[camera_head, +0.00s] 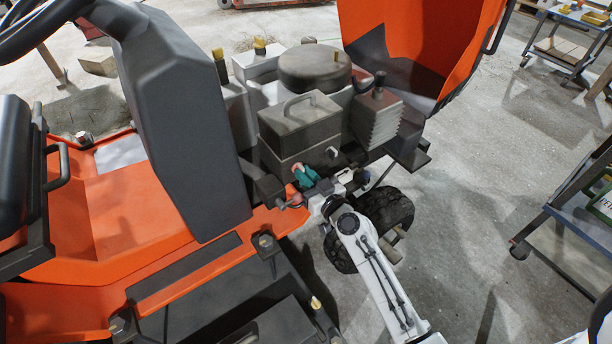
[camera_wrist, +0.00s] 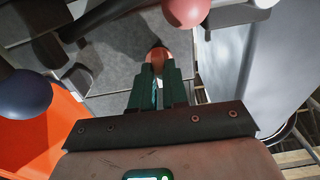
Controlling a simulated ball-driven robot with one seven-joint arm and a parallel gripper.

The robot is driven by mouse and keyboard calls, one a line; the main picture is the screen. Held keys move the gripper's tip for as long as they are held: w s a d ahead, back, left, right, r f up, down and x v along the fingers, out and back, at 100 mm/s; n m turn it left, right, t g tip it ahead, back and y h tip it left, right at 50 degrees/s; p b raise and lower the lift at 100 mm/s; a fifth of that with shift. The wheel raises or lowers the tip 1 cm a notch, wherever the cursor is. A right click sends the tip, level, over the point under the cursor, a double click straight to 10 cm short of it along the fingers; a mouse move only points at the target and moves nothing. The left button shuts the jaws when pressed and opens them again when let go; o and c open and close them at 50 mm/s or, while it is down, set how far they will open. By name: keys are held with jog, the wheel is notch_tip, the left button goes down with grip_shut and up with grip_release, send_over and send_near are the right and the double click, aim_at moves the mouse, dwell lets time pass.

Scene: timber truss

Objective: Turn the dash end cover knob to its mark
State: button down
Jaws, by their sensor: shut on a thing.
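My gripper (camera_wrist: 158,76) has its green fingers shut on a small orange-red knob (camera_wrist: 157,55), which I take to be the dash end cover knob. The knob sits against a grey panel (camera_wrist: 115,80). Most of its sides are hidden by the fingers, and I cannot make out a mark. In the head view my gripper (camera_head: 304,174) is low beside the engine, to the right of the tall grey dash housing (camera_head: 178,115), with a bit of reddish knob at its tip.
A pink-red ball (camera_wrist: 186,11) and a dark blue ball (camera_wrist: 25,93) stand close to my gripper in the wrist view. The grey engine block (camera_head: 300,120) is just behind it, a black tyre (camera_head: 388,210) below right. Open concrete floor lies right, before a trolley (camera_head: 560,205).

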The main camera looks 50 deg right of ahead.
jog(key=shift+d+f+m, duration=0.1)
jog(key=shift+m, duration=4.25)
jog(key=shift+d+f+m, duration=0.1)
jog(key=shift+m, duration=4.25)
jog(key=shift+s, duration=0.1)
jog(key=c, duration=1.1)
grip_release()
jog(key=shift+c, duration=0.2)
